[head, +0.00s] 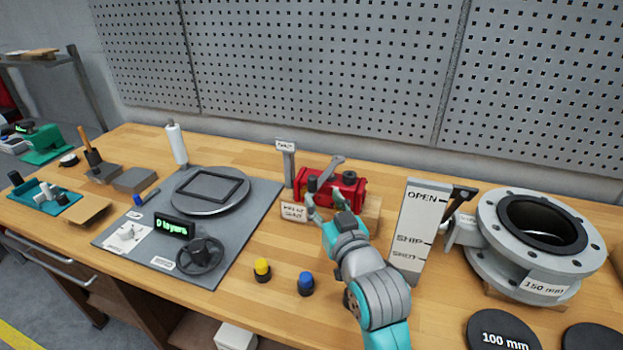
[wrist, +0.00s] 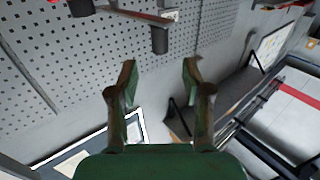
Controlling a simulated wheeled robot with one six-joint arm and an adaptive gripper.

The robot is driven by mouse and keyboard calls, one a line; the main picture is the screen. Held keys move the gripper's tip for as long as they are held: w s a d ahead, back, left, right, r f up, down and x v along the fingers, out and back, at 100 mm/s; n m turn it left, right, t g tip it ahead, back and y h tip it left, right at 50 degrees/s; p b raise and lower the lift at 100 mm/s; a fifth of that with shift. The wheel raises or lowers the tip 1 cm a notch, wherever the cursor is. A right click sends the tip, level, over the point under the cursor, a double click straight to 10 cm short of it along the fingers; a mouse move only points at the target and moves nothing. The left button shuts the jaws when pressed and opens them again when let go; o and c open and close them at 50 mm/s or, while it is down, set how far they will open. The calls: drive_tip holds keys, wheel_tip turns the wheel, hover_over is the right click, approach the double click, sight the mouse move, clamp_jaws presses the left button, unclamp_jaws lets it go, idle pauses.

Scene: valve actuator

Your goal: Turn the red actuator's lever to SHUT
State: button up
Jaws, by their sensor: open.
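The red actuator (head: 348,189) sits on a wooden block on the bench, near the back. Its grey lever (head: 331,168) slopes down to the left, with a dark upright knob (head: 312,184) at its lower end. In the wrist view the lever (wrist: 135,14) crosses the top and the dark knob (wrist: 159,40) shows beyond the fingertips. My gripper (head: 325,201) is at the front of the actuator, just short of the knob. Its fingers (wrist: 159,68) are apart with nothing between them. My gripper partly hides the actuator's front.
A tall white board (head: 410,225) marked OPEN stands to the right of my arm, beside a grey flanged valve (head: 540,235). A small signpost (head: 287,160) and a label plate (head: 293,212) stand left of the actuator. Yellow (head: 262,269) and blue (head: 306,283) buttons are in front.

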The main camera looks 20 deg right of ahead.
sight(314, 184)
drive_tip(key=w, duration=0.8)
drive_tip(key=shift+w, duration=0.1)
clamp_jaws()
